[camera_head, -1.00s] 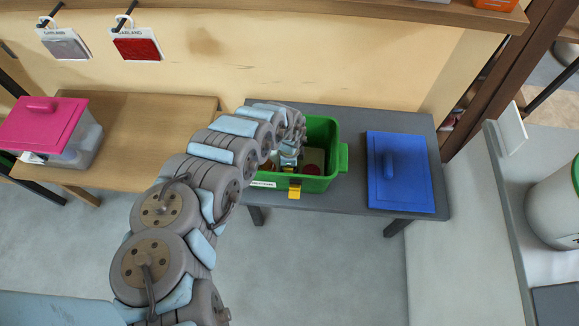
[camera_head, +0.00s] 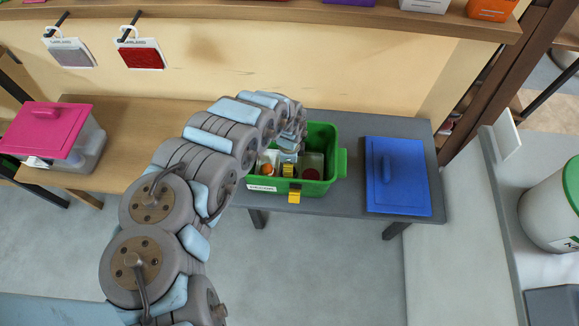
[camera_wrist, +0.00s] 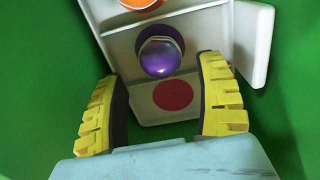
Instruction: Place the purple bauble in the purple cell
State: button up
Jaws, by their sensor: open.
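The purple bauble (camera_wrist: 160,57) is shiny and round with a metallic cap edge. In the wrist view it sits in a cell of a white divider (camera_wrist: 212,25), over a dark purple round patch (camera_wrist: 174,38) partly hidden by it. The divider is inside the green box (camera_head: 322,130). My gripper (camera_wrist: 160,70) is open, its yellow-padded fingers spread on either side below the bauble and apart from it. My gripper also shows over the box in the head view (camera_head: 289,168), where the bauble is hidden.
An adjacent cell has a red disc (camera_wrist: 173,95); an orange bauble (camera_wrist: 140,3) is in the cell on the other side. Green walls surround the fingers closely. A blue lid (camera_head: 400,178) lies right on the grey table (camera_head: 352,195). A pink-lidded bin (camera_head: 42,130) stands left.

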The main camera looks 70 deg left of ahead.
notch_tip(320, 180, up, 6)
jog(key=shift+r+p, duration=0.25)
jog(key=shift+p, duration=1)
